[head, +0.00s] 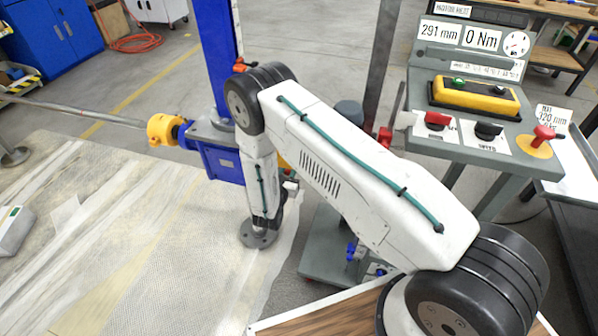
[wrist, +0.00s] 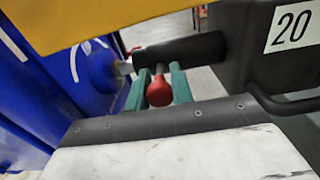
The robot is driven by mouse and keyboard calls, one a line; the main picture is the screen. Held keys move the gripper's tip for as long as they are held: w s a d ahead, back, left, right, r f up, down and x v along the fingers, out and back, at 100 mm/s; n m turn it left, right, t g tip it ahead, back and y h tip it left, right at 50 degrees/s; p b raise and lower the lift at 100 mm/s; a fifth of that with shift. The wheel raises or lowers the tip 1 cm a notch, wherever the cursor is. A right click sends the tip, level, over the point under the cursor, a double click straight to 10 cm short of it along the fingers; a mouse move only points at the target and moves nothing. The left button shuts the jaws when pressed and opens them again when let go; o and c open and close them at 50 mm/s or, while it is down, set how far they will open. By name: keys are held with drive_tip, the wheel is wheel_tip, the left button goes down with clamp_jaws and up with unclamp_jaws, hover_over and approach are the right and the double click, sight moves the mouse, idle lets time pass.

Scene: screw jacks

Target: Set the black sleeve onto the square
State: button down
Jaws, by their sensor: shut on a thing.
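In the wrist view, the black sleeve (wrist: 180,52) lies level, running from the dark box at right toward a blue hub (wrist: 98,68) at left. A short bare metal end, apparently the square (wrist: 124,67), shows between hub and sleeve. I cannot tell whether the sleeve's left end touches or overlaps it. A red knob (wrist: 158,91) hangs below the sleeve on a thin neck. My gripper (wrist: 158,80) has its teal fingers on either side of this knob and is shut on it. In the head view my arm hides the gripper, sleeve and square.
A dark box (wrist: 255,70) labelled 20 stands close at right, with a black handle; a yellow part (wrist: 60,22) crosses above. In the head view are the blue column (head: 217,60), blue gearbox (head: 220,163), yellow coupling (head: 162,129) with rod, and control console (head: 460,135).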

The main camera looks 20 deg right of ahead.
drive_tip(key=shift+w+a, duration=0.65)
drive_tip(key=shift+a, duration=0.25)
drive_tip(key=c, duration=1.2)
unclamp_jaws()
drive_tip(key=shift+c, duration=0.2)
drive_tip(key=v, duration=0.7)
drive_tip(key=shift+s+a, duration=0.25)
drive_tip(key=shift+s, duration=0.05)
